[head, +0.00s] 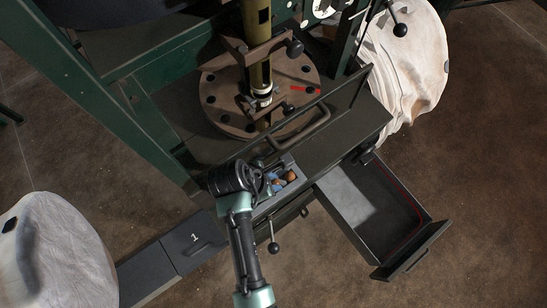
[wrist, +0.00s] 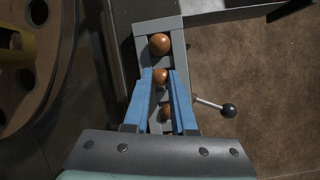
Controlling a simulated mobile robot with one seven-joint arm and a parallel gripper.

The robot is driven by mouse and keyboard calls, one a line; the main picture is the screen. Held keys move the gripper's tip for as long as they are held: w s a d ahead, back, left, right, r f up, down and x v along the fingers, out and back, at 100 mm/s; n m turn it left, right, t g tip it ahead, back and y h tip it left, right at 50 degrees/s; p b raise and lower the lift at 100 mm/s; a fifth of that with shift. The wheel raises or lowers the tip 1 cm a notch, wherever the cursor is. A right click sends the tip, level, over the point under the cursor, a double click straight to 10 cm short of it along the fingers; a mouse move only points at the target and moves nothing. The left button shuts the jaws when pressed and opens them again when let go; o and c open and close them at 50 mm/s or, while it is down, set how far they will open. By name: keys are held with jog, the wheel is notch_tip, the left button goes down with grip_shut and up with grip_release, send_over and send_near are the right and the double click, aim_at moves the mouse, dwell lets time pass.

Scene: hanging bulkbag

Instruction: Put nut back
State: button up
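Several rounded brown nuts lie in a narrow grey tray (wrist: 141,42). In the wrist view, one nut (wrist: 160,43) lies beyond my fingertips, one (wrist: 160,76) shows between them and one (wrist: 168,112) lies nearer my wrist. My gripper (wrist: 161,74) has blue fingers reaching down over the tray, one on each side of the middle nut. A gap shows between the fingertips, but I cannot tell whether they press on this nut. In the head view, my gripper (head: 273,182) is at the tray beside a brown nut (head: 290,176); my wrist hides part of the tray.
An open, empty-looking drawer (head: 370,208) sticks out at the right. A black-knobbed lever (head: 273,247) stands near the tray, also in the wrist view (wrist: 229,110). A round flange (head: 222,103) and bar handle (head: 312,128) are behind. White bulk bags (head: 52,255) flank the frame.

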jog(key=shift+s+f, duration=0.1)
jog(key=shift+s, duration=0.05)
jog(key=p+v, duration=0.1)
jog(key=v, duration=1.1)
jog(key=shift+r, duration=0.35)
